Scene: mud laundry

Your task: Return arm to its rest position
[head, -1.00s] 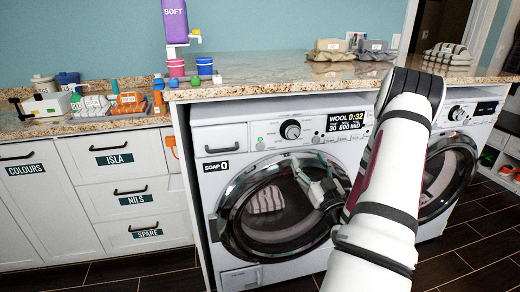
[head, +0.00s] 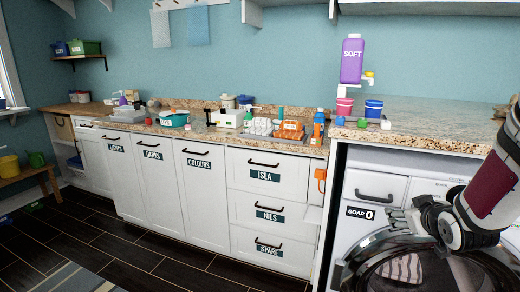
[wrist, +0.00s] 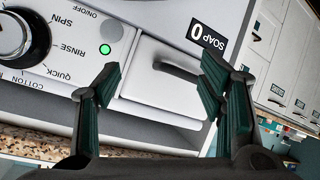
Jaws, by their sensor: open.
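My gripper (wrist: 155,100) is open and empty in the wrist view, its two dark green fingers apart. Between and beyond them is the soap drawer (wrist: 165,80) of the washing machine, with its dark handle. In the head view my gripper (head: 398,218) shows at the right, in front of the washing machine (head: 362,210). My arm (head: 490,190) is folded in from the right edge. The machine's round door (head: 375,262) is shut, with striped cloth (head: 402,268) behind the glass, partly hidden by my arm.
The granite counter (head: 420,135) above the machine holds a purple SOFT bottle (head: 352,60), a pink tub (head: 344,106) and a blue tub (head: 373,109). White cabinets (head: 150,185) line the left, with several items on top. Dark floor (head: 120,245) is open in front of them.

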